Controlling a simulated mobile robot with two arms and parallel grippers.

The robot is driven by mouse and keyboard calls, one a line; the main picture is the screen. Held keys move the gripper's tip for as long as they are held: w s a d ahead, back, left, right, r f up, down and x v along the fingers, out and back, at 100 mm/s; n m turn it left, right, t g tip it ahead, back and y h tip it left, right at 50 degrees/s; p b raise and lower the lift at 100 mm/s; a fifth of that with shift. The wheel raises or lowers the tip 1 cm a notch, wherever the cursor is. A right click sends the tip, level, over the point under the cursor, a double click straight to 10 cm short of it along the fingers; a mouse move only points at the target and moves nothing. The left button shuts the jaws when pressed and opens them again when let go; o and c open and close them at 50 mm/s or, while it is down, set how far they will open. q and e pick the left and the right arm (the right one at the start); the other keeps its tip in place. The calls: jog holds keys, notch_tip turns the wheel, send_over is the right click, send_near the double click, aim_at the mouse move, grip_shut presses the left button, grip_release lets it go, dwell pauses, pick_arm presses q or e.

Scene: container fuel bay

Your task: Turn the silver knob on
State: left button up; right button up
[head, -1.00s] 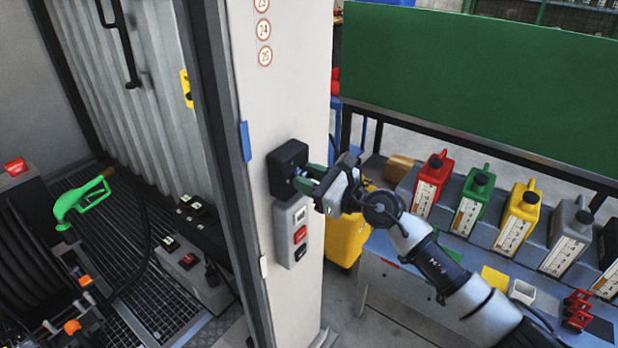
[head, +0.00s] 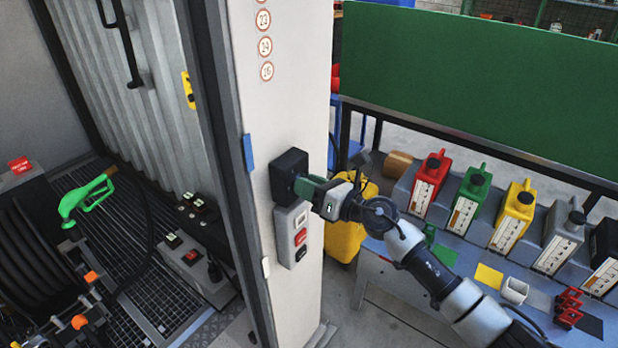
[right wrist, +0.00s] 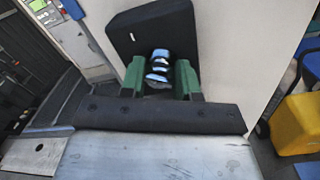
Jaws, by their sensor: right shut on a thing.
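The silver knob (right wrist: 158,66) shows in the right wrist view, on the face of a black box (right wrist: 150,35). The black box also shows in the head view (head: 287,172), mounted on the white post. My right gripper (right wrist: 160,76) has its green fingers on either side of the knob and is shut on it. In the head view my right gripper (head: 310,187) reaches the box from the right, and its fingers hide the knob. My left gripper is not in view.
A button panel (head: 292,233) with a red button sits below the box on the white post (head: 285,90). Several coloured cans, including a red one (head: 430,182), stand on a bench at right. A green nozzle (head: 85,198) lies at left inside the bay.

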jog(key=m+p, duration=0.2)
jog(key=m, duration=0.3)
jog(key=shift+p, duration=0.35)
dwell(0.4)
jog(key=o, duration=0.9)
jog(key=shift+o, duration=0.2)
jog(key=b+v, duration=0.2)
jog(key=v, duration=0.9)
